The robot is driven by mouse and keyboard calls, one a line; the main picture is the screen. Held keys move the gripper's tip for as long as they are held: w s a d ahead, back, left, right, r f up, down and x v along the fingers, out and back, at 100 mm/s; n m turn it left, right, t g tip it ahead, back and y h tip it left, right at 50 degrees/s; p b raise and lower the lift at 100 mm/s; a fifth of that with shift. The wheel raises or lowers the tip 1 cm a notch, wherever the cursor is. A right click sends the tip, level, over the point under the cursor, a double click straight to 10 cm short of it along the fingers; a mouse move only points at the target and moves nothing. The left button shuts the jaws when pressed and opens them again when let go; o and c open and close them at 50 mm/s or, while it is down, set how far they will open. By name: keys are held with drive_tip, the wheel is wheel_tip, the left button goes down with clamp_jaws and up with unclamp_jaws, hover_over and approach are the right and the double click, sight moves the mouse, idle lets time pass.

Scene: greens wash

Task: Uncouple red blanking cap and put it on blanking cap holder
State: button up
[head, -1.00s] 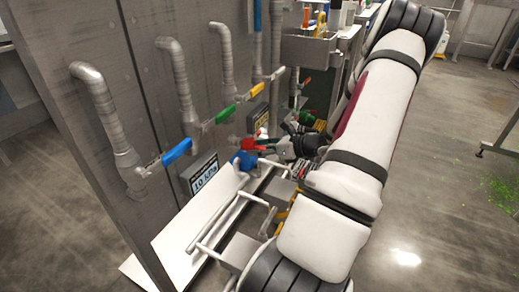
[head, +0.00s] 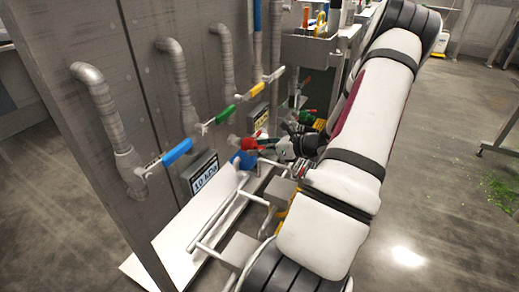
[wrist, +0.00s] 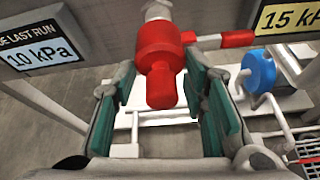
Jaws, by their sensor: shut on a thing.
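The red blanking cap (wrist: 160,65) sits at the end of a pale pipe fitting in the upper middle of the wrist view, with a red lever (wrist: 225,40) to its right. My gripper (wrist: 168,95) has its green-padded fingers on either side of the cap and is shut on it. In the head view my gripper (head: 292,147) is at the wall beside the red part (head: 250,143), and the arm hides some of that area. A blue round cap (wrist: 258,70) sits on a pale rod frame to the right; I cannot tell which rod is the cap holder.
Pressure displays flank the cap: a 10 kPa one (wrist: 42,45) at left and a 15 kPa one (wrist: 290,15) at right. The steel wall carries pipes with blue (head: 177,152), green (head: 225,114) and yellow levers. A white board (head: 190,235) and rods lie below.

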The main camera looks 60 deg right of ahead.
drive_tip(key=shift+w+a, duration=0.15)
drive_tip(key=shift+w, duration=2)
drive_tip(key=o, duration=1.4)
drive_tip(key=v, duration=1.2)
drive_tip(key=shift+w+r, duration=0.1)
